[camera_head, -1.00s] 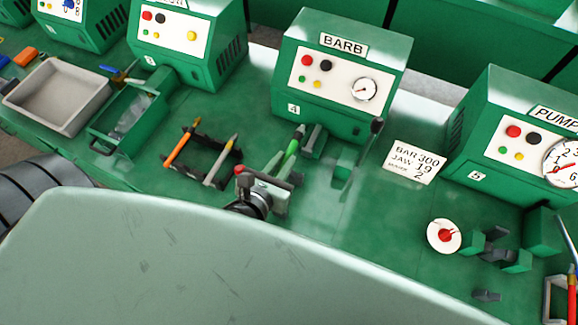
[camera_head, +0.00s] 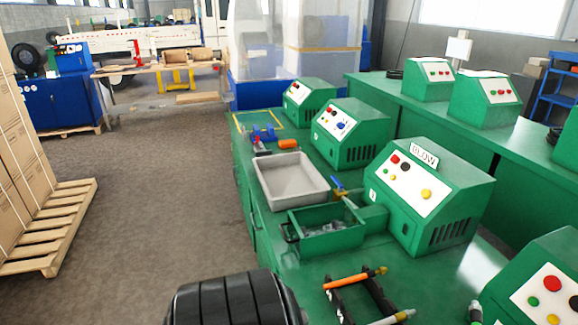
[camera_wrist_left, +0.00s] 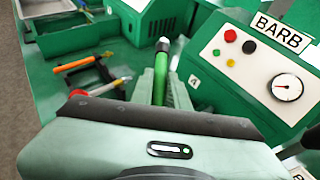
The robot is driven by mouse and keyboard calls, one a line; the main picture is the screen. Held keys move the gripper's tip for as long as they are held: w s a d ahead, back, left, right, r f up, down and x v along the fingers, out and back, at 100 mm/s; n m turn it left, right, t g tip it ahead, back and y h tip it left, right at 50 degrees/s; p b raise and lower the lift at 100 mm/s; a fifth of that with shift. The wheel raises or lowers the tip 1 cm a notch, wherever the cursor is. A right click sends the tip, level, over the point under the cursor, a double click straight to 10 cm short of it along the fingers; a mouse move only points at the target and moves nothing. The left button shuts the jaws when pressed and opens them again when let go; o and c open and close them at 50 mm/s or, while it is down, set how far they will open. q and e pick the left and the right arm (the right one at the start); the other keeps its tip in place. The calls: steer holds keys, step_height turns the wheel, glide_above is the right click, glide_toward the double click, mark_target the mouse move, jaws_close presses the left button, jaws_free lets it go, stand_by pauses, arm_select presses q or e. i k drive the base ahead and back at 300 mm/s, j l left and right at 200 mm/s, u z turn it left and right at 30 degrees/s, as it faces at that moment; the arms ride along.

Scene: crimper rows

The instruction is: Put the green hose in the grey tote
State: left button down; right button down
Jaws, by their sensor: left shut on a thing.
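The green hose (camera_wrist_left: 161,84) shows in the left wrist view, with a pale metal fitting at its upper end. My left gripper (camera_wrist_left: 165,88) is shut on it, and the finger pads stand on either side of the hose. The hose's lower part is hidden behind the gripper body. The grey tote (camera_head: 262,187) is a shallow open tray on the green bench in the head view, and its inside looks empty. A part of the tote shows at the top left of the wrist view (camera_wrist_left: 42,14), well away from the gripper. My right gripper is in neither current view.
A green drawer bin (camera_head: 330,243) with clear pieces stands beside the tote. The BLOW machine (camera_head: 465,190) and the BARB machine (camera_wrist_left: 225,95) stand along the bench.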

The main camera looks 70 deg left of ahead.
mark_target(291, 178)
steer(key=j+u, duration=0.15)
steer(key=j, duration=0.35)
steer(key=j+u, duration=0.1)
steer(key=j, duration=0.4)
steer(key=i+j+u, duration=0.15)
steer(key=j, duration=0.3)
steer(key=j+u, duration=0.1)
steer(key=j, duration=0.4)
steer(key=i+j+u, duration=0.15)
steer(key=j, duration=0.3)
steer(key=i+j+u, duration=0.1)
steer(key=j, duration=0.4)
